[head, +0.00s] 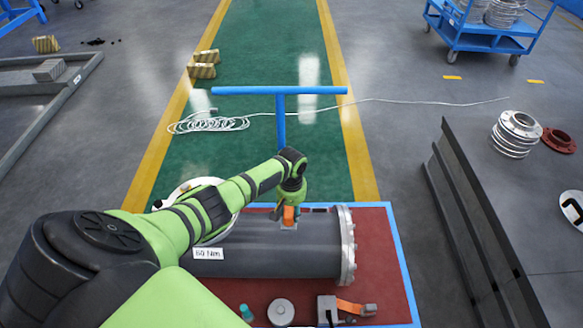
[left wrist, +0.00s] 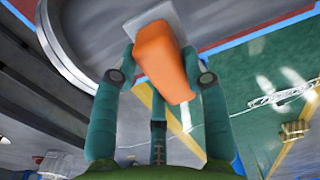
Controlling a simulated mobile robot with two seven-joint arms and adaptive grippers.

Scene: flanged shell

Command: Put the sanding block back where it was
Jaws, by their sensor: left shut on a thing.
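The sanding block (head: 289,215) has an orange grip and a flat grey base. My left gripper (head: 288,205) is shut on the orange grip, with its teal fingers on either side, as the left wrist view shows of the block (left wrist: 163,58). The block is over the far upper side of the dark grey flanged shell (head: 285,252). I cannot tell whether its base touches the shell. The shell lies on its side on a red table top with blue edges (head: 393,255); its metal flange (head: 346,245) is at the right. My right gripper is not in view.
Along the table's near edge are a round grey disc (head: 281,312), a teal item (head: 246,312) and a grey tool with an orange part (head: 345,307). A white label (head: 208,254) is on the shell.

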